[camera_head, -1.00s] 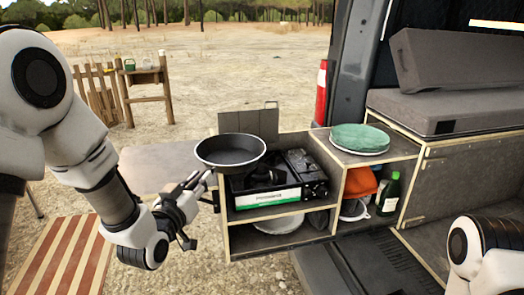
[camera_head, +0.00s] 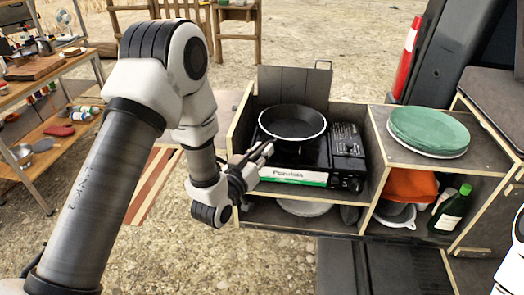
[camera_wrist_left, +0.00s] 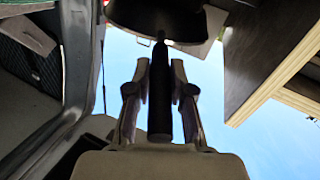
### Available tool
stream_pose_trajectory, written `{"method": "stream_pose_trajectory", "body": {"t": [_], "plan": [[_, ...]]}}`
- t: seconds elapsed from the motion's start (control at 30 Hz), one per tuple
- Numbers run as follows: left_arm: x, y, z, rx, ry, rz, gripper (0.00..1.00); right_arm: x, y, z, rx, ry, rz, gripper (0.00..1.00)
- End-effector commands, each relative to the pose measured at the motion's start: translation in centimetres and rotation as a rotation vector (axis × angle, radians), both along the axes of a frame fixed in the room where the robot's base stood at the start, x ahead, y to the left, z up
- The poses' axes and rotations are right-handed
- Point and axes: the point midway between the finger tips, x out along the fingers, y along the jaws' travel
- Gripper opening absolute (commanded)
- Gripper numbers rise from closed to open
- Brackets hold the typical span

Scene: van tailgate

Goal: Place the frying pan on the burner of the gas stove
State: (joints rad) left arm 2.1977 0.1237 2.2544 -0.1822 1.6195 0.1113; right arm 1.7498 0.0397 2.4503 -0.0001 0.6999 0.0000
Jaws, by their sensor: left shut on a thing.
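The black frying pan (camera_head: 292,123) is level over the left part of the gas stove (camera_head: 300,176), in the head view. It hides most of the burner. I cannot tell whether its base touches the burner. My left gripper (camera_head: 260,153) comes in from the left at the stove's front left side. It is shut on the pan's dark handle. In the left wrist view the handle (camera_wrist_left: 160,95) runs between the two fingers (camera_wrist_left: 160,75), and part of the pan's underside (camera_wrist_left: 158,15) shows at the top. My right gripper is out of view.
The stove sits in a wooden compartment with a raised panel (camera_head: 295,86) behind it. A higher shelf at right holds green-topped plates (camera_head: 428,130). Below are an orange item (camera_head: 408,186) and a green bottle (camera_head: 450,212). A cluttered shelf table (camera_head: 40,75) stands far left.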

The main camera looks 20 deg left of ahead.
Motion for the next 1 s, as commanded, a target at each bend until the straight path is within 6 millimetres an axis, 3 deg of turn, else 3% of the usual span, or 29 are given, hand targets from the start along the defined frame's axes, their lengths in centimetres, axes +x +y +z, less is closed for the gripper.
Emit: {"method": "stream_pose_trajectory", "body": {"t": [0.17,0.2,0.23,0.57,1.0], "plan": [[0.0,0.0,-0.2,0.000,-0.003,0.000,0.00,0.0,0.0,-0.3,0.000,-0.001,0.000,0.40],[0.0,0.0,-0.1,0.000,0.000,0.000,0.36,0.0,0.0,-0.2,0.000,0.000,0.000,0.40],[0.0,0.0,-0.1,0.000,0.000,0.000,0.46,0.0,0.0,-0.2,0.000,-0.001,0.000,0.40],[0.0,0.0,0.3,0.000,0.000,0.000,0.47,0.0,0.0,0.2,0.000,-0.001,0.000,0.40],[-7.1,0.6,-0.1,-0.001,0.002,0.001,0.47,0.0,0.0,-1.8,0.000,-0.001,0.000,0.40]]}}
